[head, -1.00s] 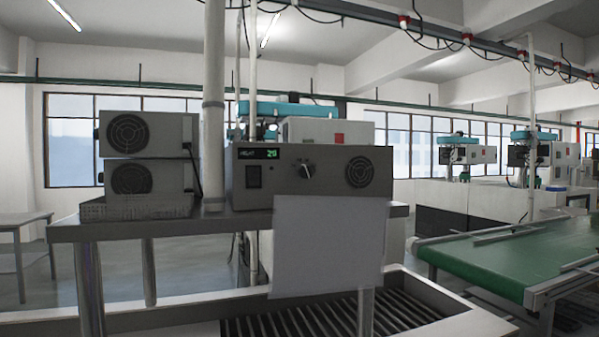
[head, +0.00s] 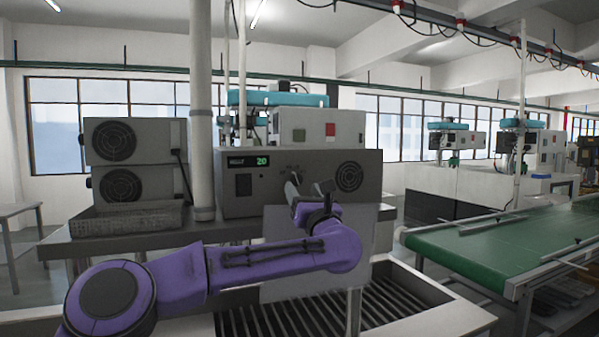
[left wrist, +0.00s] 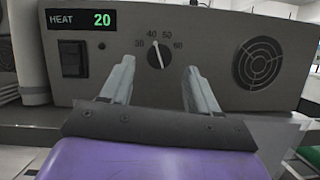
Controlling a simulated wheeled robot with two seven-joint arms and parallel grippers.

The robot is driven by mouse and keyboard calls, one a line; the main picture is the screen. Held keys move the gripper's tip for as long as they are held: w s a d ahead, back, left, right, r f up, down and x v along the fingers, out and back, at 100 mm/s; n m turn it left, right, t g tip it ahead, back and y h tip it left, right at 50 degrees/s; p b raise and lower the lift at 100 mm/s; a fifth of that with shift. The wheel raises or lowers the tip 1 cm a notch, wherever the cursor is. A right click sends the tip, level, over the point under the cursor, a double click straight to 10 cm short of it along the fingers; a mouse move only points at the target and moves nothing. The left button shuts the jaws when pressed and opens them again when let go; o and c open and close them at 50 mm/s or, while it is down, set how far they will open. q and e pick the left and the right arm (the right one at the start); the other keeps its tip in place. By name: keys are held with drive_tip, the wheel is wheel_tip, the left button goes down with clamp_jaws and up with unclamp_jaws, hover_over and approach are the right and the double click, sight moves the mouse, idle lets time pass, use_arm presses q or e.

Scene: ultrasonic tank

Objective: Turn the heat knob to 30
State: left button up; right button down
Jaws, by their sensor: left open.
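The heat knob (left wrist: 156,56) is a dark round dial with a white pointer line on the front of a grey control box (head: 240,200). Its pointer stands roughly upright, leaning slightly left at the top. The numbers 30, 40, 50 and 60 are printed around it. The display (left wrist: 82,19) reads HEAT 20 in green; it also shows in the head view (head: 248,162). My left gripper (head: 308,187) is open in front of the box. In the left wrist view its fingers (left wrist: 158,82) stand either side of the knob, with nothing between them. My right gripper is out of view.
A black rocker switch (left wrist: 74,57) sits left of the knob and a round fan grille (left wrist: 258,63) to its right. Two grey fan units (head: 135,143) and a pole (head: 201,110) stand to the left. A green conveyor (head: 480,240) is at the right.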

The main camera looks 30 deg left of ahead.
sight(297, 181)
use_arm(q)
drive_tip(key=x, duration=0.1)
drive_tip(key=p+x, duration=0.1)
drive_tip(key=x, duration=0.1)
drive_tip(key=shift+a+r+p, duration=0.15)
drive_tip(key=shift+r+p, duration=0.15)
drive_tip(key=shift+r, duration=0.05)
drive_tip(key=shift+w+a, duration=0.3)
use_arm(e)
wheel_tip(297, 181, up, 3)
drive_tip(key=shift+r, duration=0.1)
use_arm(q)
drive_tip(key=shift+f, duration=0.1)
